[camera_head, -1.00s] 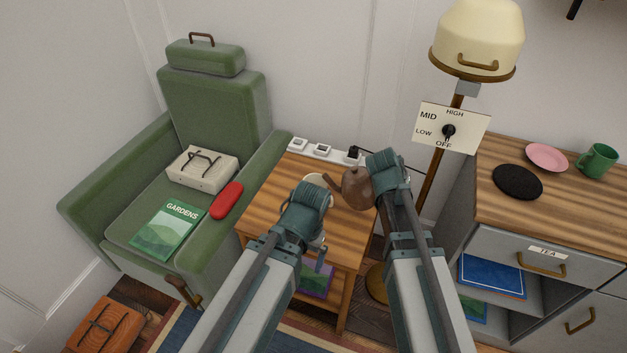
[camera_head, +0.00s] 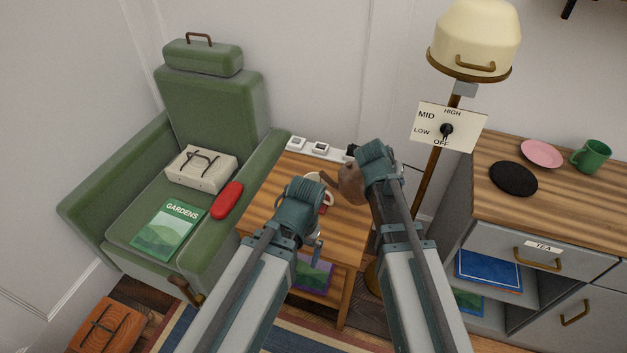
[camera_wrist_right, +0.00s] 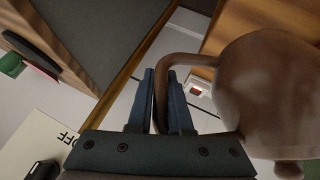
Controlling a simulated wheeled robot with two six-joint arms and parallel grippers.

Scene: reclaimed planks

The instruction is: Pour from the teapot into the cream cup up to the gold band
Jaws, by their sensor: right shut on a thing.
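The brown teapot (camera_head: 351,186) is held in the air above the small wooden table, its spout pointing left toward the cream cup. My right gripper (camera_wrist_right: 163,88) is shut on the teapot's handle; the teapot's round body (camera_wrist_right: 272,88) hangs beside the fingers in the right wrist view. The cream cup (camera_head: 313,177) shows only in part behind my left gripper (camera_head: 310,194), close to the spout. The left fingers are hidden by their own wrist, so their grip cannot be told. The gold band, the cup's contents and any stream cannot be made out.
A green armchair (camera_head: 205,105) is at left, a cabinet (camera_head: 560,205) at right.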

